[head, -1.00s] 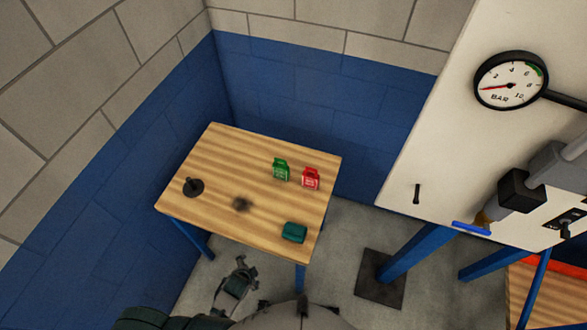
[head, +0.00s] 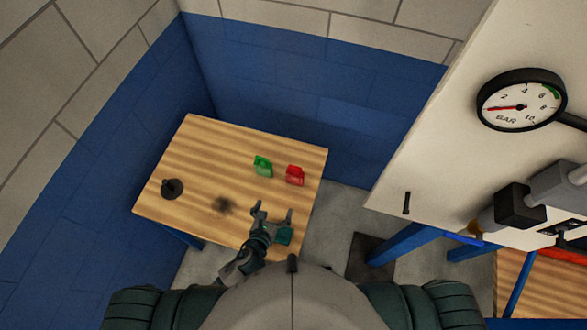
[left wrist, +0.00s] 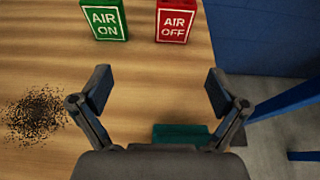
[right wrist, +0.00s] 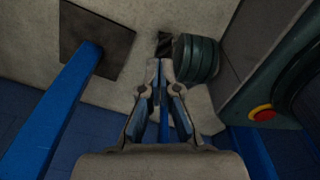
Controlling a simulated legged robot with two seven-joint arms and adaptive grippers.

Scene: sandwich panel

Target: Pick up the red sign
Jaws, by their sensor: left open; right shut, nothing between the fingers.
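The red sign (head: 295,175) stands near the right end of the wooden table, beside the green sign (head: 263,166). In the left wrist view the red sign (left wrist: 175,21) reads "AIR OFF" and the green sign (left wrist: 104,19) reads "AIR ON". My left gripper (head: 272,211) is open and empty over the table's near right part, short of the red sign and apart from it. The left wrist view shows its spread fingers (left wrist: 158,90) with both signs beyond them. My right gripper (right wrist: 160,75) is shut and empty, away from the table, and does not show in the head view.
The wooden table (head: 185,150) also holds a black round-based object (head: 172,188) and a teal block (head: 284,235) close to my left gripper. A dark speckled patch (left wrist: 38,115) marks the tabletop. A white panel with a pressure gauge (head: 521,100) stands to the right.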

